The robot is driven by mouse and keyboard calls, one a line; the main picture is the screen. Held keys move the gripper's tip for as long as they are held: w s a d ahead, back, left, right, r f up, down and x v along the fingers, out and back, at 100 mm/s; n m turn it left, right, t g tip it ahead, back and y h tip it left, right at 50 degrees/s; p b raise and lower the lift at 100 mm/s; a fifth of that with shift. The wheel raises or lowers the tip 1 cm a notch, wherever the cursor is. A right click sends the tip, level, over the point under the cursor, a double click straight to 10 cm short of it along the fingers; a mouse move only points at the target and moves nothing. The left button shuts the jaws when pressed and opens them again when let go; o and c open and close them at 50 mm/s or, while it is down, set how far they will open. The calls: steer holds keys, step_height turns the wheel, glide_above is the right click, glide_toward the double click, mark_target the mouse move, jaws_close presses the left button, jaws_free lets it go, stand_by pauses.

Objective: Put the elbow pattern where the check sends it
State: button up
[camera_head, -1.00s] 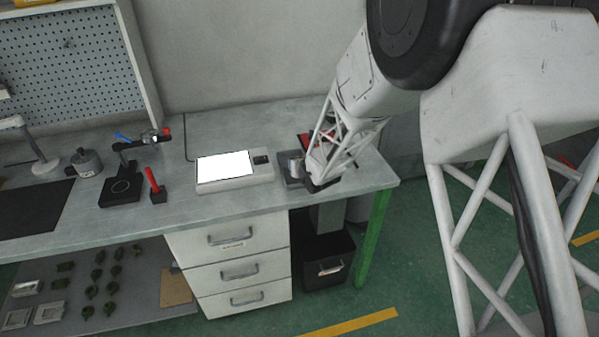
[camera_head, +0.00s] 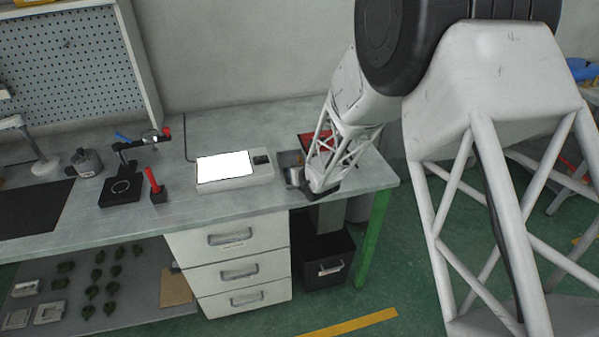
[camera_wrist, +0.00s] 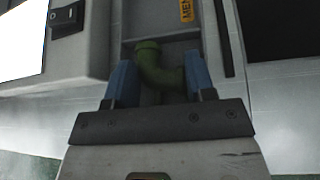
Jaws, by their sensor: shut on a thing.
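The green elbow pattern (camera_wrist: 155,68) is between the blue fingers of my gripper (camera_wrist: 160,85) in the wrist view, and the fingers are shut on it. In the head view my gripper (camera_head: 320,188) is at the right end of the bench, and the elbow is hidden there. A grey tray (camera_head: 289,160) is just left of my gripper, partly covered by it. In the wrist view the grey tray (camera_wrist: 122,25) lies behind the elbow, with a yellow label, partly cut off. A red tray (camera_head: 306,141) shows partly behind my arm.
A light box (camera_head: 235,184) with a bright white panel stands left of the grey tray. A black bin (camera_head: 328,270) is below the bench's right end. More green patterns (camera_head: 97,273) lie on the lower shelf. A black stand (camera_head: 122,190) is farther left.

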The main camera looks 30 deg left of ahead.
steer(key=shift+f, duration=0.15)
steer(key=o, duration=0.7)
steer(key=shift+v, duration=0.95)
steer(key=v, duration=1)
steer(key=shift+r, duration=0.2)
stand_by(0.3)
